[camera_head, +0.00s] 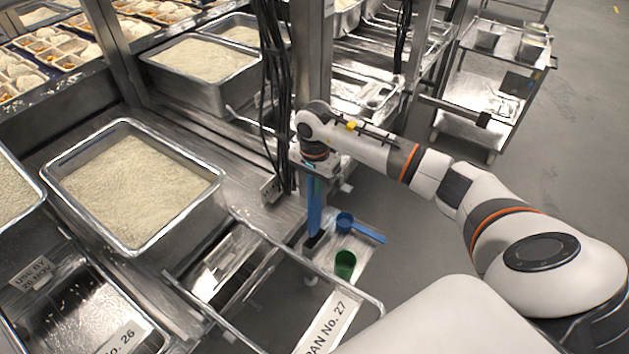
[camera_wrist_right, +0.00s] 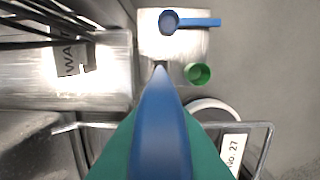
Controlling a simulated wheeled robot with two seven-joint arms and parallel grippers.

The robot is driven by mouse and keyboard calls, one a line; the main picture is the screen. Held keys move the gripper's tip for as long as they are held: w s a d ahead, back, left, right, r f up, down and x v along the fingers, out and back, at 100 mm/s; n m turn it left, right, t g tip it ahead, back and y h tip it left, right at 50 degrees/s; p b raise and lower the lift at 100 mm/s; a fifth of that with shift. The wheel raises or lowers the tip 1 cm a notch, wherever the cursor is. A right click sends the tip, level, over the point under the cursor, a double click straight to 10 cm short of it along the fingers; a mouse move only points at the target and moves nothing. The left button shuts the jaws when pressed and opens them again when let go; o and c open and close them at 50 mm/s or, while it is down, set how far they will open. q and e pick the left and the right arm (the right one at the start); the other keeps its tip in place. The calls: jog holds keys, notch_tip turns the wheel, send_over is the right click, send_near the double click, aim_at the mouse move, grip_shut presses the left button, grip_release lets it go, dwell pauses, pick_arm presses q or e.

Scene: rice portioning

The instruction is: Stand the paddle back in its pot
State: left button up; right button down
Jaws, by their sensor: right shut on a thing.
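My right gripper (camera_head: 314,168) points down and is shut on a long blue paddle (camera_head: 315,208). The paddle hangs about upright below it. In the right wrist view the paddle (camera_wrist_right: 160,125) runs away from the camera between green finger surfaces, its far end near the edge of a small metal shelf. A green open-topped cup (camera_head: 345,263) stands on that shelf, to the right of the paddle; it also shows in the right wrist view (camera_wrist_right: 198,73). I cannot tell whether this cup is the pot. The paddle appears apart from it. My left gripper is out of view.
A blue scoop (camera_head: 345,221) lies on the small shelf (camera_head: 352,247), its handle pointing right. A deep pan of rice (camera_head: 208,172) stands at the left. A rail frame labelled No. 27 (camera_head: 325,328) is in front. Black cables (camera_head: 277,110) hang beside the post.

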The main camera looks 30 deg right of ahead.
aim_at(314, 213)
jog(key=shift+f+b, duration=1.35)
jog(key=shift+f, duration=1.45)
jog(key=shift+f+b, duration=1.85)
jog(key=shift+f, duration=0.15)
jog(key=shift+f+b, duration=1.1)
jog(key=shift+b, duration=0.05)
jog(key=c, duration=1.4)
grip_release()
jog(key=shift+r, duration=0.1)
